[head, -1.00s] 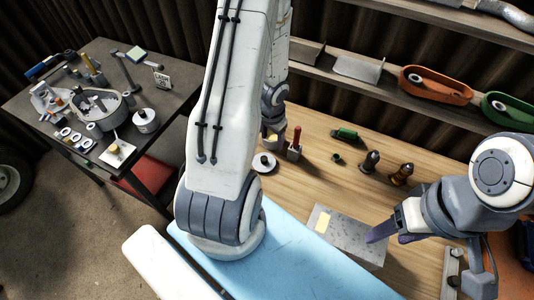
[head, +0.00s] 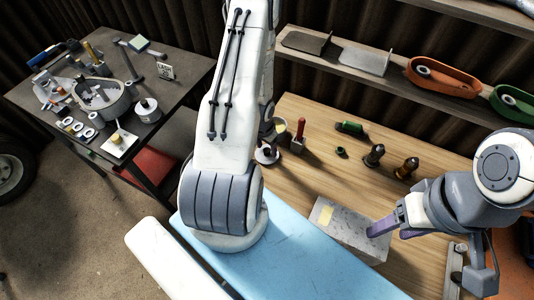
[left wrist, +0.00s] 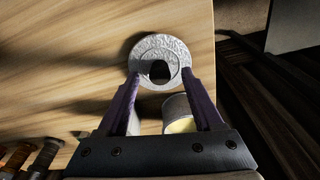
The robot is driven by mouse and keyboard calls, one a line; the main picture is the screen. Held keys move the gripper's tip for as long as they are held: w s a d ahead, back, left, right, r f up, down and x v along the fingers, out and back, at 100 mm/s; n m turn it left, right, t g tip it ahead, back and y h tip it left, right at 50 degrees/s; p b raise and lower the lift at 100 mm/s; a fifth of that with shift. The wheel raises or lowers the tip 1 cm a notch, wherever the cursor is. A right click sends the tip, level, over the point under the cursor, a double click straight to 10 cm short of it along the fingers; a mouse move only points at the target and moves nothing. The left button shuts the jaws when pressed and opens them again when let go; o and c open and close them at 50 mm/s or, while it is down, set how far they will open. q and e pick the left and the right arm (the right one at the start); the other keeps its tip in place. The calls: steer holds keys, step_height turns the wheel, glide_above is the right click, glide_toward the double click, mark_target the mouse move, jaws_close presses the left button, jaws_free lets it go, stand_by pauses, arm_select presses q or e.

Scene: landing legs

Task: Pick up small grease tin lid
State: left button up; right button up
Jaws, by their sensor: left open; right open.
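The small grease tin lid (left wrist: 160,60) is a round, silver disc with a dark knob, lying on the wooden bench. It also shows in the head view (head: 266,156), partly covered by my left gripper. In the left wrist view my left gripper (left wrist: 161,75) is open, its purple fingertips on either side of the lid's near part, with the knob between them. I cannot tell whether they touch it. The tin with yellow grease (left wrist: 180,114) stands close by, partly behind a finger. My right gripper (head: 382,228) is open and empty by a grey metal block.
A red-handled tool (head: 299,136) stands just right of the lid. A green part (head: 351,128) and two dark-tipped fittings (head: 374,155) are further right. The grey block (head: 335,222) sits near the front, beside a blue pad (head: 300,255). Bare bench lies between.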

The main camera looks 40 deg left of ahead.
arm_select(q)
steer(key=shift+f, duration=0.45)
jaws_close()
